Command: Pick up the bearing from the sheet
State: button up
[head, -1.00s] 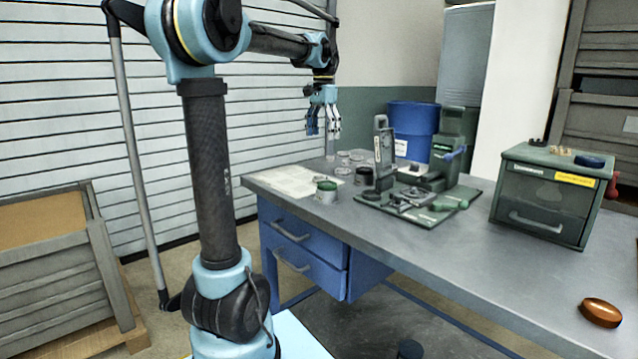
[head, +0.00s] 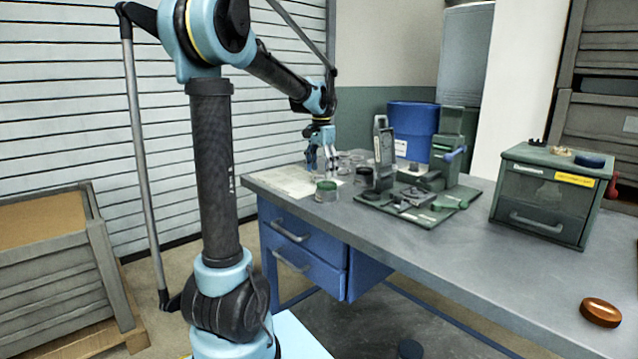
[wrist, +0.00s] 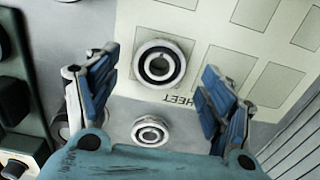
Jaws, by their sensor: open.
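A pale printed sheet (head: 275,182) lies flat at the left end of the workbench. In the wrist view the sheet (wrist: 222,35) shows rectangular outlines and lettering. A round metal bearing (wrist: 143,67) with a dark inner ring lies at the sheet's edge, between my finger pads in that picture. My gripper (wrist: 161,64) is open and empty above it, one blue finger on each side. In the head view my gripper (head: 322,168) hangs low over the sheet's right part and hides the bearing. I cannot tell the exact height left.
A smaller ring (wrist: 150,131) lies near the bearing, and another ring shows at the top edge. A green-topped can (head: 326,191) stands close to my gripper. The green grinder fixture (head: 440,170), blue bin (head: 413,125) and drawer cabinet (head: 545,195) stand further right.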

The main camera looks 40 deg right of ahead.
jog(key=shift+f, duration=1.15)
jog(key=c, duration=1.3)
jog(key=shift+c, duration=0.2)
